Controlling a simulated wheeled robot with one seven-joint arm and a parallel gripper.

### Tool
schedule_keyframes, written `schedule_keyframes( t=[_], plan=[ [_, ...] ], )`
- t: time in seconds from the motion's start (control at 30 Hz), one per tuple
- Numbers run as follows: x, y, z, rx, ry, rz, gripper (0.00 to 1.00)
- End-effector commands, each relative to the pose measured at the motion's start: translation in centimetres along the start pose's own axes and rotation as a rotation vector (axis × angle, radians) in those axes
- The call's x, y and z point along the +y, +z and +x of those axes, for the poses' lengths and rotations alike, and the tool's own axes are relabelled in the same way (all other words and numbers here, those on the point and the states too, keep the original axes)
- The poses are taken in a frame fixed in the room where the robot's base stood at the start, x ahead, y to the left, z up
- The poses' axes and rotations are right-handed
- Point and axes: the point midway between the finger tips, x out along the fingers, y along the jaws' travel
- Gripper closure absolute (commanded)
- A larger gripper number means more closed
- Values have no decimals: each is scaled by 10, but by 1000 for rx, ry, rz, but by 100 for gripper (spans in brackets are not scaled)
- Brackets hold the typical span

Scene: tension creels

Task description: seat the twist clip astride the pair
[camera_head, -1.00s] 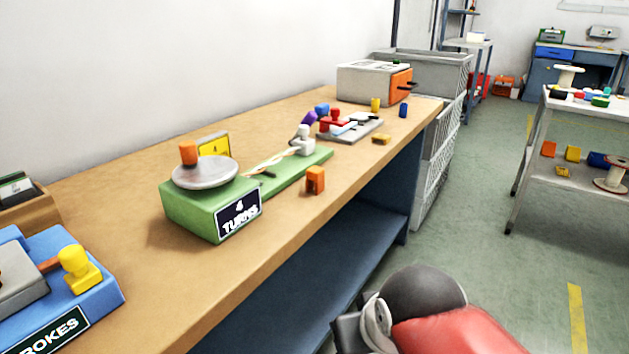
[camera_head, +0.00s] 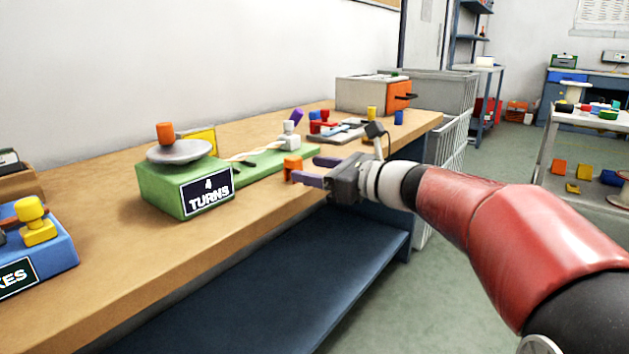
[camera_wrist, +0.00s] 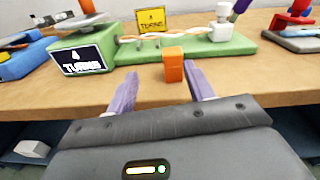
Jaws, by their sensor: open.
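The orange twist clip (camera_head: 292,168) stands upright on the bench near its front edge. My gripper (camera_head: 308,170) is open and level, reaching toward the clip from the right. In the wrist view the clip (camera_wrist: 174,64) stands just beyond and between the fingertips (camera_wrist: 160,72), and I see no contact. The twisted pair (camera_wrist: 150,40) of pale strands runs over the green base (camera_wrist: 203,47) behind the clip, from the turntable side to a white post (camera_wrist: 222,22). In the head view the pair (camera_head: 256,155) is partly visible. The clip is empty.
The green block (camera_head: 185,190) labelled 4 TURNS carries a grey disc (camera_head: 180,152) with an orange knob. A blue unit (camera_head: 45,245) with a yellow knob is at left. A grey fixture with red parts (camera_head: 335,135) stands beyond. Bare bench lies in front of the green base.

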Motion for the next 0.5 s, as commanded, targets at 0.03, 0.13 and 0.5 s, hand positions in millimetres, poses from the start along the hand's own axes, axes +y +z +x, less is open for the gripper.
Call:
schedule_keyframes(
  t=[0.03,0.13,0.5],
  plan=[
    [-7,-1,5,-25,-8,46,47],
    [-16,2,10,-62,-22,107,47],
    [-20,6,50,-70,-23,119,47]
  ],
)
